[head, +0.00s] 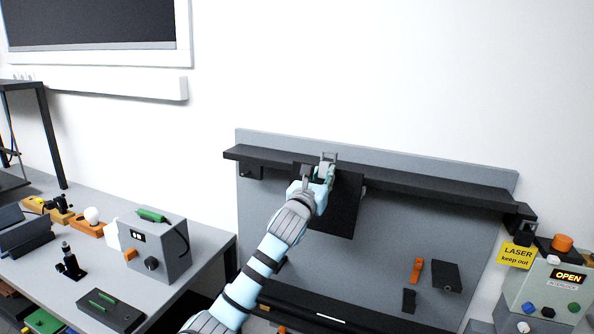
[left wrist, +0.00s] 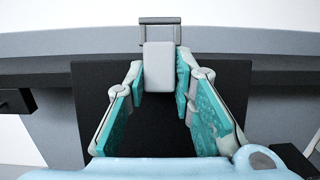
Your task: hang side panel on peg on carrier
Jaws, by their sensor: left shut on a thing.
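The side panel (head: 345,212) is a flat black plate hanging upright in front of a large grey board. A light grey block (left wrist: 158,66) stands at its top middle in the left wrist view, with a grey bracket-like loop (left wrist: 160,22) above it. My left gripper (head: 322,178) is shut on the panel at this grey block, with its teal finger pads on both sides of it. The panel's top is close to a dark rail (head: 430,192) across the board. I cannot tell whether the loop touches anything. The peg cannot be made out. My right gripper is not in view.
A bench with a grey instrument box (head: 157,250) and small optics parts stands at left. An orange part (head: 416,270) and a black block (head: 446,276) are low on the board. A control box with a lit OPEN sign (head: 568,276) stands at far right.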

